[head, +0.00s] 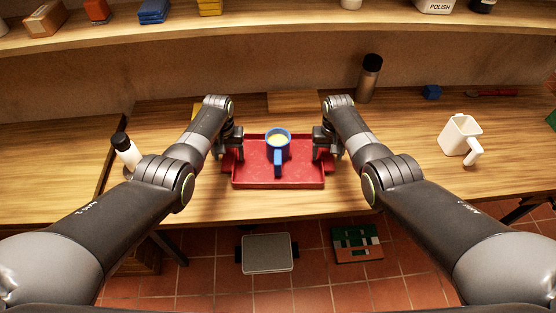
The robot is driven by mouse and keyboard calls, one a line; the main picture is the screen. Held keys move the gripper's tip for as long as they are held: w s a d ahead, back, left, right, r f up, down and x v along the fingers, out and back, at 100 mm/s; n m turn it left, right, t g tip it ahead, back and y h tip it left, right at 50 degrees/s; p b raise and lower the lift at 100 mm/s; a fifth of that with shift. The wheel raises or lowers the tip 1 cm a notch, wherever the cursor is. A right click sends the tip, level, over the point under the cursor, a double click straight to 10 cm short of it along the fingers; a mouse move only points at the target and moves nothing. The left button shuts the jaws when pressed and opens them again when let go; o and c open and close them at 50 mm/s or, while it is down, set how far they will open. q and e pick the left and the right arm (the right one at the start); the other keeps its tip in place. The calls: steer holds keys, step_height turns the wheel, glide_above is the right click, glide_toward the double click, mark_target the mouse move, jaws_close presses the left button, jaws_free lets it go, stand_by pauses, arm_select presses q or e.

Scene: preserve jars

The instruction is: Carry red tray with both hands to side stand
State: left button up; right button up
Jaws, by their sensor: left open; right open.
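The red tray (278,180) lies on the wooden table near its front edge. A blue mug (278,154) with pale yellow contents stands on it, its handle toward me. My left gripper (234,150) is at the tray's left end and my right gripper (324,150) at its right end. Both are open. The gripper bodies partly hide the tray's ends, and I cannot tell whether the fingers touch it. No stand is clearly identifiable; a lower wooden surface (50,150) adjoins the table on the left.
A white bottle with a black cap (126,150) stands at the left. A white jug (461,137) stands at the right, with a dark bottle (369,79) behind. A grey scale-like slab (267,253) is on the tiled floor.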

arm_select(q)
steer(key=c, duration=1.3)
arm_select(e)
steer(key=c, duration=1.3)
arm_select(q)
steer(key=shift+c, duration=0.2)
arm_select(e)
steer(key=shift+c, duration=0.2)
arm_select(q)
steer(key=shift+w+r, duration=0.1)
steer(key=shift+r, duration=0.05)
arm_select(e)
steer(key=shift+w+r, duration=0.1)
steer(key=shift+r, duration=0.05)
